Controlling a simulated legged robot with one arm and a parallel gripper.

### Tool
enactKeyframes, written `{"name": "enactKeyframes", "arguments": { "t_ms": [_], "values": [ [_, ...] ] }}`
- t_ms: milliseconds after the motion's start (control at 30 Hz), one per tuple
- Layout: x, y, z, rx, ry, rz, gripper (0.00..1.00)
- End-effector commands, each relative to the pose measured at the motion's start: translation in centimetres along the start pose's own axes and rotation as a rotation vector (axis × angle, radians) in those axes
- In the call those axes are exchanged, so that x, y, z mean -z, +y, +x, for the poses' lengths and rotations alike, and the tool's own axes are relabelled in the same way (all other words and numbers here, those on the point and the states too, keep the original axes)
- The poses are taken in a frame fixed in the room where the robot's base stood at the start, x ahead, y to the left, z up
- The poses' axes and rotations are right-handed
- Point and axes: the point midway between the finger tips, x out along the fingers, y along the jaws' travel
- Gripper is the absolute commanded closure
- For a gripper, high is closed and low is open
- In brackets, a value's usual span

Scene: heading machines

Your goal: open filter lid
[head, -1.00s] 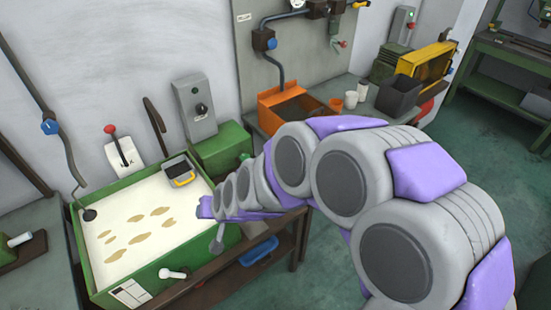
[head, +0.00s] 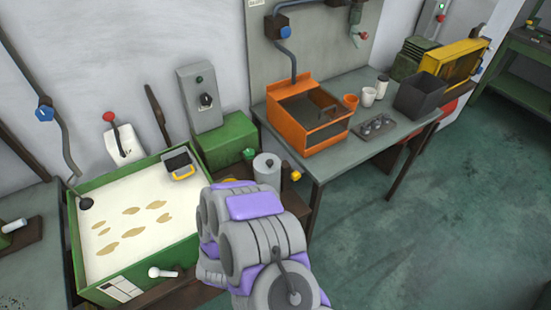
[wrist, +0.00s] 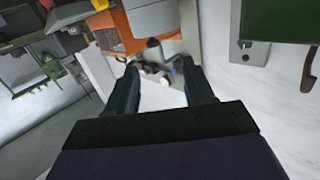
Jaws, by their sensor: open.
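No part is clearly marked as the filter lid. A grey upright cylinder (head: 267,172) with a dark spot on its top stands beside the green box, just beyond my folded arm. An orange box (head: 308,132) with a dark top panel and a handle sits on the grey table. In the wrist view the orange box (wrist: 122,38) shows at the top, next to a pale grey shape (wrist: 152,18). My gripper (wrist: 160,68) is open, its two dark fingers apart with nothing between them. In the head view my arm hides the gripper.
A green tray (head: 78,232) of pale liquid with tan patches is at left. A green box (head: 228,143) and grey switch box (head: 200,95) stand behind it. Cups and a dark bin (head: 421,96) are on the grey table (head: 350,152). Floor at right is clear.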

Motion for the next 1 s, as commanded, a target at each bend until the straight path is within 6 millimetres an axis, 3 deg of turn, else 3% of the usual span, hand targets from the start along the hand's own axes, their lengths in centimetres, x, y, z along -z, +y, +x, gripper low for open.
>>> {"name": "enactKeyframes", "arguments": {
  "t_ms": [267, 433, 767, 1000],
  "values": [
    [0.4, 1.1, 0.1, -0.011, 0.088, -0.049, 0.47],
    [0.5, 1.1, 2.5, -0.016, 0.088, -0.047, 0.47],
    [0.7, 1.1, 5.3, -0.014, 0.084, -0.046, 0.47],
    [1.1, 1.2, 9.2, -0.012, 0.087, -0.048, 0.47]
  ]
}}
